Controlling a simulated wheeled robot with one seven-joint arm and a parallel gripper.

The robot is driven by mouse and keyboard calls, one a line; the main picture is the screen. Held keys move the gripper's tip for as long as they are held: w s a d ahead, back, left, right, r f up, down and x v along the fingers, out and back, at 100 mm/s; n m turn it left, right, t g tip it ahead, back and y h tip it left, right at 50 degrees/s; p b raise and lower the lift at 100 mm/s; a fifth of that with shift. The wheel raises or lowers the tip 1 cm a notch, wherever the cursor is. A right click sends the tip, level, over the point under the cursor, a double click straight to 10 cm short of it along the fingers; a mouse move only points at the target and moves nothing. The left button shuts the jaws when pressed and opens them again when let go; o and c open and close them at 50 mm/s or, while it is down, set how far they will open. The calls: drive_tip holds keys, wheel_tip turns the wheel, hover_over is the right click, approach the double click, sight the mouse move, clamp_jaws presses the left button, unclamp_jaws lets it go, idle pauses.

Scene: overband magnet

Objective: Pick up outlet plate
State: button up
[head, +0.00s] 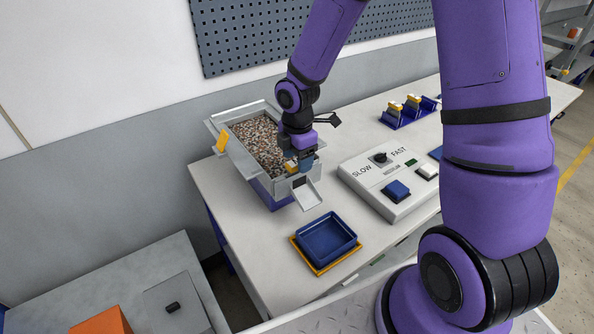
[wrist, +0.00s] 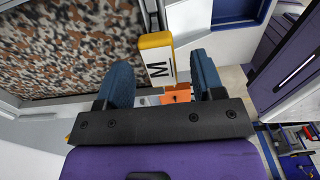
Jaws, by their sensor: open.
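The outlet plate has a yellow grip with a white label marked M (wrist: 156,58). It stands at the hopper's front end, and its yellow part also shows in the head view (head: 290,167). My gripper (head: 299,163) is over the hopper's outlet end. In the wrist view its two blue fingers (wrist: 162,74) are apart, one on each side of the grip, with a gap visible on both sides. The plate's lower part is hidden. More plates with yellow tops (head: 413,102) stand in a blue rack (head: 405,118) at the back right.
The grey hopper (head: 222,147) holds brown and tan granules (head: 258,141), with a chute (head: 307,194) at its front. A blue tray (head: 327,238) sits on a yellow-edged base in front. A control box marked SLOW and FAST (head: 365,172) stands to the right.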

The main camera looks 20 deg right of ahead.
drive_tip(key=shift+f, duration=1.3)
drive_tip(key=shift+c, duration=0.4)
drive_tip(key=c, duration=0.9)
drive_tip(key=shift+r, duration=0.1)
